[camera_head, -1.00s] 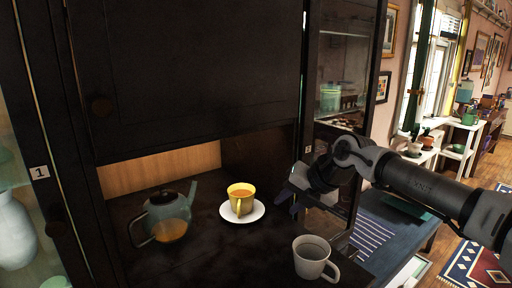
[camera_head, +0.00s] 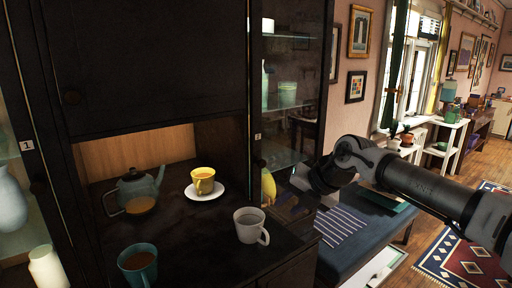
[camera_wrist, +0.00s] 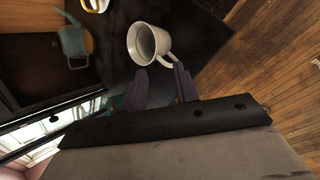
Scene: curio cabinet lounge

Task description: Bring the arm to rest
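My arm is bent, with its gripper (camera_head: 284,210) in front of the cabinet, right of the grey mug (camera_head: 249,226). In the wrist view the two dark fingers (camera_wrist: 160,78) stand apart with nothing between them. The grey mug also shows in the wrist view (camera_wrist: 147,42), just beyond the fingertips with its handle toward them. It stands upright near the right end of the dark counter (camera_head: 195,240). I cannot judge the exact gap between fingers and mug.
A yellow cup (camera_head: 203,181) of brown drink sits on a white saucer (camera_head: 190,192). A teapot (camera_head: 134,189) stands left of it, and a teal mug (camera_head: 138,264) stands nearer. A blue bench (camera_head: 365,228) is behind my arm. Wooden floor lies at right.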

